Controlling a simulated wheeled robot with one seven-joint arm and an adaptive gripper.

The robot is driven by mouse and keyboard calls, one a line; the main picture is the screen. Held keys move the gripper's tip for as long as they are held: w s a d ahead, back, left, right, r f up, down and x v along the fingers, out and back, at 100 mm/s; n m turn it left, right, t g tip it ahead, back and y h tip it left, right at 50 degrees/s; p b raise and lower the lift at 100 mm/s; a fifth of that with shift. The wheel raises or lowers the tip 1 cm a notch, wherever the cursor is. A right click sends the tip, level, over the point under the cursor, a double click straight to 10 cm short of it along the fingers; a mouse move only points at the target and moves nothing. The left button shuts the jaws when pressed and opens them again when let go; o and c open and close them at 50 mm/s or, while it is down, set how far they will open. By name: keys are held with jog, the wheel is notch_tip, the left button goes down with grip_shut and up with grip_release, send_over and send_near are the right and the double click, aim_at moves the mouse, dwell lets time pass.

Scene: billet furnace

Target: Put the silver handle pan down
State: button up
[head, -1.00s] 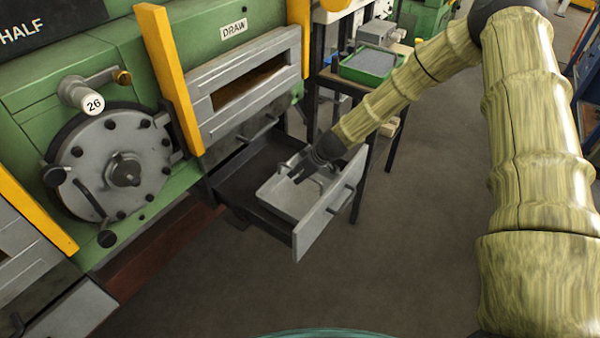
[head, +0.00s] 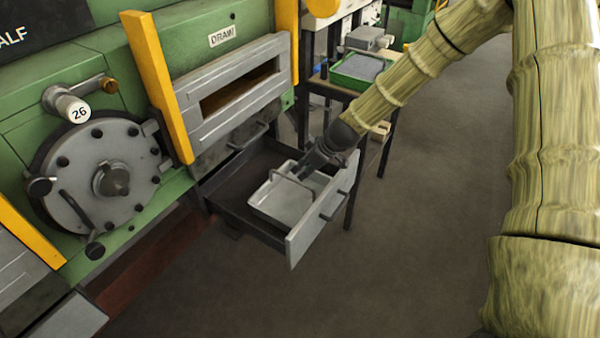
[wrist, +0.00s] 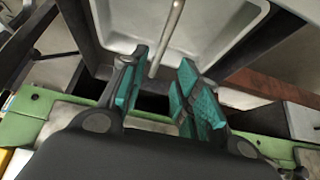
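The silver pan (head: 283,203) sits inside the pulled-out drawer (head: 232,207), toward its front panel, and looks level. Its thin bar handle (head: 291,178) arches over it. My gripper (head: 304,170) is at the pan's far right side, by the handle. In the wrist view, the teal fingers of my gripper (wrist: 162,75) are apart. The handle bar (wrist: 166,40) shows ahead between them with clear gaps on both sides. The pan's pale inside (wrist: 205,35) fills the top of that view. The pan's underside is hidden.
The drawer's front panel (head: 322,215) stands close to the pan. A green machine with a round door (head: 105,180) is on the left. A table with a green tray (head: 360,70) stands behind my arm. The floor at right is clear.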

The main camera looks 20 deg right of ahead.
jog(key=shift+v, duration=1.45)
